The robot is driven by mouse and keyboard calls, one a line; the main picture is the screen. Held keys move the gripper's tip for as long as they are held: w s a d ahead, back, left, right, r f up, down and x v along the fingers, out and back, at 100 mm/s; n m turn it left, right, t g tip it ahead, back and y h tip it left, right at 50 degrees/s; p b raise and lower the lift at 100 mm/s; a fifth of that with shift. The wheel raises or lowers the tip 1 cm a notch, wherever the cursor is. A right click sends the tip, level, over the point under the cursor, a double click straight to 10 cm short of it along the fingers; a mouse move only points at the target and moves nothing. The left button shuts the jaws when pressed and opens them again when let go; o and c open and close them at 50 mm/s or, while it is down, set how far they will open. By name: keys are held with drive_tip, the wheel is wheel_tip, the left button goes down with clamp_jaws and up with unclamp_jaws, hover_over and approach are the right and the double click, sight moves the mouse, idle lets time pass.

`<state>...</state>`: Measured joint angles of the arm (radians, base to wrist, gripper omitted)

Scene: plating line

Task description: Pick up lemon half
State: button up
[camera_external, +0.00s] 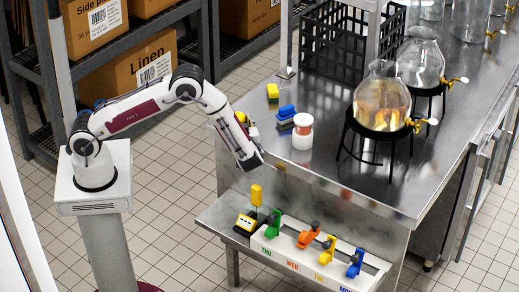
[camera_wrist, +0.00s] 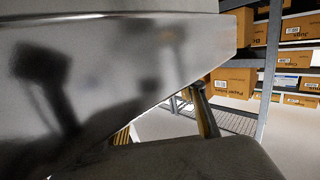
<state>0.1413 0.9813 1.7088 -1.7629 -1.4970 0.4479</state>
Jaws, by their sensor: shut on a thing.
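My gripper (camera_external: 252,162) hangs over the left edge of the steel counter (camera_external: 330,178), at the end of my arm. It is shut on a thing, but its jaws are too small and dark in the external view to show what. I cannot make out a lemon half for certain in either view. A small yellow patch (camera_external: 241,117) shows behind my arm on the counter; I cannot tell what it is. In the wrist view a large grey rounded shape fills the bottom, and the counter's steel side (camera_wrist: 120,75) fills the upper left.
Below is a lower shelf with a yellow-black device (camera_external: 245,223) and a white rack (camera_external: 315,258) of colored dispensers. The counter bears a blue block (camera_external: 286,114), a white jar (camera_external: 302,131), a black crate (camera_external: 345,45) and glass dispensers (camera_external: 382,98). Shelves of cartons stand behind.

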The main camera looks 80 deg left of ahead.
drive_tip(key=shift+r, duration=0.1)
drive_tip(key=shift+r, duration=4.95)
